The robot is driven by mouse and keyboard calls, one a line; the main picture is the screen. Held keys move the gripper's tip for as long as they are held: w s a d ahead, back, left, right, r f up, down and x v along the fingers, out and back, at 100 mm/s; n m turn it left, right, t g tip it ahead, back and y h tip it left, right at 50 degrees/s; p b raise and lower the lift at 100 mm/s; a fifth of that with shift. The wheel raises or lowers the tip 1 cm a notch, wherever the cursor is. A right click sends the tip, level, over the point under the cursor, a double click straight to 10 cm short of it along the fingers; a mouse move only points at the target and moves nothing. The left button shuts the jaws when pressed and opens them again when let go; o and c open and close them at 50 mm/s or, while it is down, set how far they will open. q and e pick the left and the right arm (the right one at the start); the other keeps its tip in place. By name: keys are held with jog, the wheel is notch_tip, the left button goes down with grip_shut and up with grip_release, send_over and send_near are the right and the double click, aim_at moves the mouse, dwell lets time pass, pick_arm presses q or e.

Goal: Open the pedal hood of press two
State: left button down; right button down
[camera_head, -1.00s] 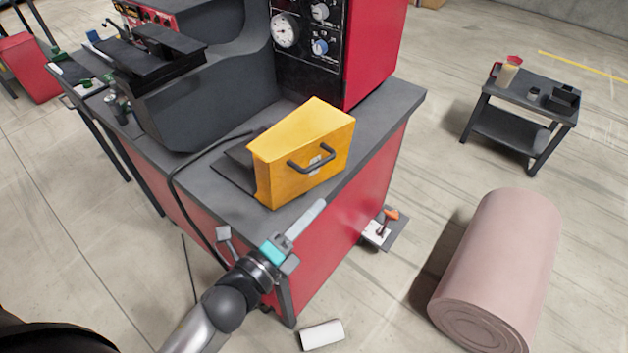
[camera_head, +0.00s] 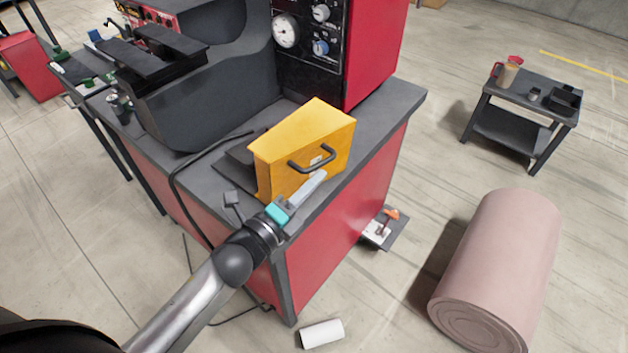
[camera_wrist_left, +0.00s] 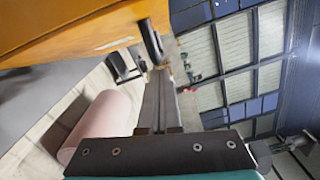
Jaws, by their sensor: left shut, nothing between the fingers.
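The yellow pedal hood (camera_head: 290,165) sits on the dark top of the red press cabinet (camera_head: 345,205). A black bar handle (camera_head: 312,160) is on its front face. My left gripper (camera_head: 318,176) is shut and empty, with its fingertips close in front of the hood's face, just below the handle. In the left wrist view, the hood (camera_wrist_left: 70,28) fills the upper left and the handle (camera_wrist_left: 151,42) stands right by the fingertips (camera_wrist_left: 160,72). I cannot tell whether they touch. The pedal under the hood is hidden. My right gripper is not in view.
A black cable (camera_head: 178,190) loops over the cabinet's left side. Gauges (camera_head: 286,32) face out behind the hood. A white cylinder (camera_head: 321,333) lies on the floor in front.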

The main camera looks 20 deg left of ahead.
aim_at(294, 166)
pick_arm(q)
jog(key=a+r+n+p, duration=0.1)
jog(key=a+r+p, duration=0.1)
jog(key=w+a+r+n+p, duration=0.1)
jog(key=r+n+p, duration=0.1)
jog(key=p, duration=0.1)
jog(key=shift+w+a, duration=0.2)
jog(key=shift+a, duration=0.2)
jog(key=shift+w+a+r+n+p, duration=0.15)
jog(key=shift+a+n+p, duration=0.15)
jog(key=shift+a+n, duration=0.15)
